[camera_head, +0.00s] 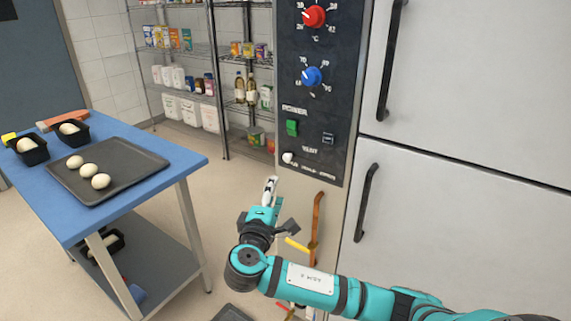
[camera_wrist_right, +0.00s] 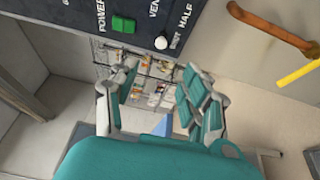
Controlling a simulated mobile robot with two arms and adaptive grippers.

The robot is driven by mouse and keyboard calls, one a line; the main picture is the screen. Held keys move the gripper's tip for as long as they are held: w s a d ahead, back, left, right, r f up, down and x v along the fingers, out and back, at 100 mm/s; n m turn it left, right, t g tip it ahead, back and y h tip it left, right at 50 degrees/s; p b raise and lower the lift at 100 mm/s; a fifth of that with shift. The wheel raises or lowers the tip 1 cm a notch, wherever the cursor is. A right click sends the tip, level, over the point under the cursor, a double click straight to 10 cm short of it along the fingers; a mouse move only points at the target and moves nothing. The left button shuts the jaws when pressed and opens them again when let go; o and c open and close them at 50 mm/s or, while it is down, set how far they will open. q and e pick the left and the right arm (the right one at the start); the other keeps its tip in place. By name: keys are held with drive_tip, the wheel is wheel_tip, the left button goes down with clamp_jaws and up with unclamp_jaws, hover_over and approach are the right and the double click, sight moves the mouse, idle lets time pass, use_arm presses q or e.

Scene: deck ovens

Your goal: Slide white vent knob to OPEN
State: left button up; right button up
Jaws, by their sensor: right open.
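The white vent knob (camera_head: 287,157) sits low on the dark control panel (camera_head: 318,100), at the left end of the small VENT scale. In the right wrist view the same knob (camera_wrist_right: 161,43) is beside the SHUT lettering, with HALF further right. My right gripper (camera_head: 270,188) is just below and left of the knob in the head view, apart from it. In the right wrist view its two fingers (camera_wrist_right: 157,92) are spread with nothing between them, and the knob appears above the gap. My left gripper is not in view.
Above the vent are a green power switch (camera_head: 292,127), a blue dial (camera_head: 312,76) and a red dial (camera_head: 314,16). An orange-brown handle (camera_head: 317,225) stands below the panel. A blue table (camera_head: 185,160) with a dark tray stands left.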

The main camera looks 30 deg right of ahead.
sight(286, 160)
drive_tip(key=p+x, duration=0.1)
drive_tip(key=x, duration=1.5)
drive_tip(key=shift+w+d+f, duration=0.1)
drive_tip(key=shift+w+f, duration=0.05)
clamp_jaws()
